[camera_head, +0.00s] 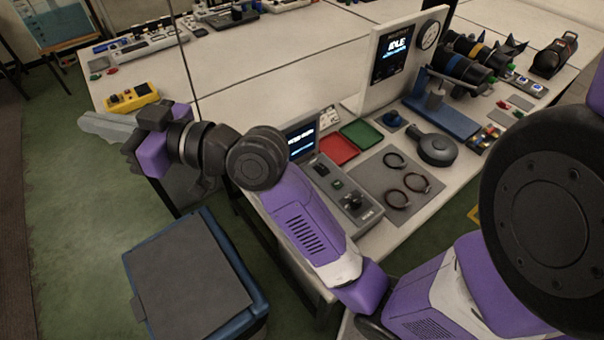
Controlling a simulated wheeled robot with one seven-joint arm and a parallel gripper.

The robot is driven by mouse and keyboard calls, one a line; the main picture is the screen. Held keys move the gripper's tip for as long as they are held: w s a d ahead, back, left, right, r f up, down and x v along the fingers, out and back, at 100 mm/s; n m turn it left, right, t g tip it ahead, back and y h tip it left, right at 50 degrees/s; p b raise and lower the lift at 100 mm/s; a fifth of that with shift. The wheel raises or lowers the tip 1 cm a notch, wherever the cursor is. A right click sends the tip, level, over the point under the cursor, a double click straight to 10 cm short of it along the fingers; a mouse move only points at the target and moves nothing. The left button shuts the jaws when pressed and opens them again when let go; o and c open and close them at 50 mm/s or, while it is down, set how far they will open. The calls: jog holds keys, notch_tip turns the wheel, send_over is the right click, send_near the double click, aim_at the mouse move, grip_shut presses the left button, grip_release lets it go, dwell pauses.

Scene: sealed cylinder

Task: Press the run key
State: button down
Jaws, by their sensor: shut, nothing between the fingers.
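A grey control panel (343,190) lies near the front edge of the bench, with a small lit screen (300,138) at its back end. It carries dark keys (337,184) and a black knob (353,202). Their labels are too small to read, so I cannot tell which is the run key. My arm crosses in front of the panel's left side and hides part of it. My gripper (102,125) is at the far left, pointing left, shut and empty. It is well away from the panel, above the floor beside the bench.
An upright board (397,60) reads "IDLE" and has a round gauge. A red tray (338,150), a green tray (362,133) and a grey mat (372,165) with black rings lie near the panel. A blue-rimmed cart (190,275) stands below my arm.

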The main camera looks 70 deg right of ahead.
jog(key=d+n+g+y, duration=0.1)
jog(key=d+n+g, duration=0.1)
jog(key=d+n, duration=0.15)
jog(key=n+g+h+b, duration=0.1)
jog(key=n+g+h, duration=0.5)
jog(key=g, duration=1.1)
send_over(338, 183)
notch_tip(338, 183, down, 18)
jog(key=y, duration=0.1)
jog(key=shift+r, duration=0.25)
jog(key=shift+f+n, duration=0.1)
jog(key=shift+n, duration=0.15)
notch_tip(338, 183, down, 14)
jog(key=shift+r+p, duration=0.1)
jog(key=shift+p, duration=0.5)
